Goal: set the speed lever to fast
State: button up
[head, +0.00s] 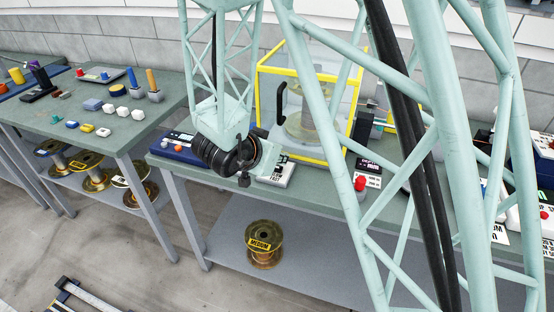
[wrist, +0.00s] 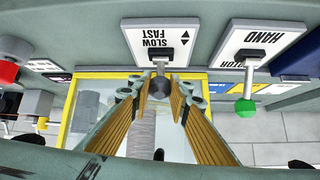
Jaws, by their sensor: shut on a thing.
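The speed lever's white plate (wrist: 158,38), printed SLOW and FAST with a double arrow, appears upside down at the top of the wrist view. The lever's dark round knob (wrist: 159,88) sits between the fingers of my gripper (wrist: 159,92), which is shut on it. Part of the same plate (head: 280,174) shows in the head view on the bench, beside my gripper (head: 244,180).
A yellow-framed clear case (head: 343,110) with a spool inside stands just behind my gripper. In the wrist view, a second plate marked HAND carries a green-knobbed lever (wrist: 245,107) close to the right. A red button (head: 360,182) is to the right on the bench.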

jog(key=shift+s+a+f+t+h+b, duration=0.15)
jog(key=shift+s+t+h+b, duration=0.35)
jog(key=shift+b, duration=0.75)
jog(key=shift+s+a+t+b, duration=0.1)
jog(key=shift+t+b, duration=0.7)
jog(key=shift+s+a+f+t+h+b, duration=0.1)
jog(key=shift+s+t+h+b, duration=0.15)
jog(key=shift+t, duration=0.4)
jog(key=shift+s+a+t+h+b, duration=0.15)
jog(key=shift+t+h+b, duration=0.1)
jog(key=shift+t, duration=0.4)
jog(key=shift+s+t, duration=0.15)
jog(key=shift+t, duration=0.25)
jog(key=o, duration=0.9)
jog(key=shift+s, duration=0.15)
jog(key=shift+v, duration=5.85)
